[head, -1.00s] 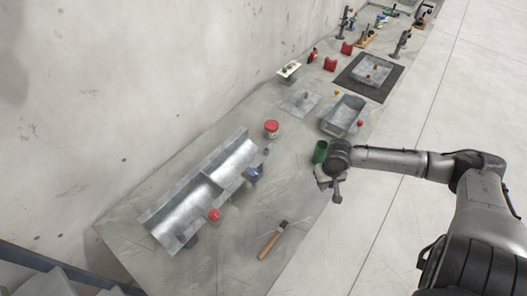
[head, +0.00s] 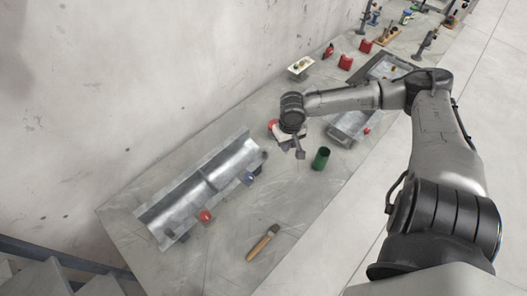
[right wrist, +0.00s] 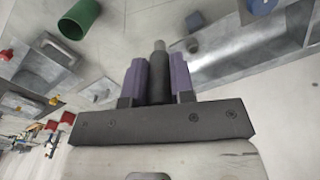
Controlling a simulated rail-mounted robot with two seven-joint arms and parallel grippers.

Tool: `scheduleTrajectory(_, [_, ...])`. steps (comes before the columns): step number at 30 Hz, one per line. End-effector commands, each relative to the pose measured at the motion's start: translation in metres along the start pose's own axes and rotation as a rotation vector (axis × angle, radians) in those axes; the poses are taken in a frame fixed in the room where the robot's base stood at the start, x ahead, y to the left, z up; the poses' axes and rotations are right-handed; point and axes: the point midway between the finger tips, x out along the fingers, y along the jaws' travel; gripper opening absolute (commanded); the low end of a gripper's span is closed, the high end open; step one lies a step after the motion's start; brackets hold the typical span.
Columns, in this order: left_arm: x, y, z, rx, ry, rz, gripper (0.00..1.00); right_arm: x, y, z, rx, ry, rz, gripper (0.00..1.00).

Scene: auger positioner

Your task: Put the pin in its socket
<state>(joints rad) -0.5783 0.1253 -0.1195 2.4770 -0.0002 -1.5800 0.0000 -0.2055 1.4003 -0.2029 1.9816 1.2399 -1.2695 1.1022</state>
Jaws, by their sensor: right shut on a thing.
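The pin (right wrist: 158,78) is a dark cylinder with a lighter grey tip. In the right wrist view my right gripper (right wrist: 159,72) is shut on it, with a purple pad on each side. In the head view this gripper (head: 287,136) hangs above the table, right of the metal trough's far end; its fingertips and the pin are hard to make out there. A short grey cylinder (right wrist: 193,22), possibly the socket, stands beside the trough, just past the pin's tip and apart from it. My left gripper is not in view.
The metal trough (head: 178,205) lies along the wall side, with a red knob (head: 206,216) beside it. A green cup (head: 321,158) stands right of my gripper. A grey tray (head: 343,129) is behind it. A wooden-handled tool (head: 262,243) lies in front. The table between is clear.

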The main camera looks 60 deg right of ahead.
Motion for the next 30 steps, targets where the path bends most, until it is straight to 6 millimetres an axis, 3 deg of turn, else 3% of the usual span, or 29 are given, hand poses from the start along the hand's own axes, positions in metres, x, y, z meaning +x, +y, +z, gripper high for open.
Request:
scheduleTrajectory(18, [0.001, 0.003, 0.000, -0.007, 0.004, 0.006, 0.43, 0.045, -0.048, -0.064, -0.001, 0.000, -0.001, 0.00])
scheduleTrajectory(30, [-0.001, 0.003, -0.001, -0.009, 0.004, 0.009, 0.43, 0.064, -0.052, -0.070, -0.003, -0.002, 0.002, 0.00])
